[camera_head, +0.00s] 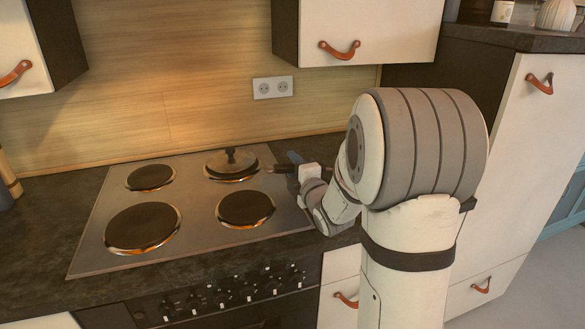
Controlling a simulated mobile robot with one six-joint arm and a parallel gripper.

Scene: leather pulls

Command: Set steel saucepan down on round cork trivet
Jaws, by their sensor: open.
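A low, dark metallic pan with a lid and an upright knob (231,162) sits on the back right burner of the hob. It looks like the steel saucepan. A dark bar, perhaps its handle, reaches right from it toward my gripper (282,169). My gripper is open, at the hob's right edge, just right of the pan. The fingers are small and dark here, so I cannot tell whether they surround the bar or touch it. My arm covers the counter to the right. I do not see a round cork trivet.
The hob (187,205) has three bare burners: back left (150,178), front left (142,227) and front right (246,208). Oven knobs (235,290) line the front below. A wall cabinet (368,30) hangs above, and a tall cabinet (520,130) stands at right.

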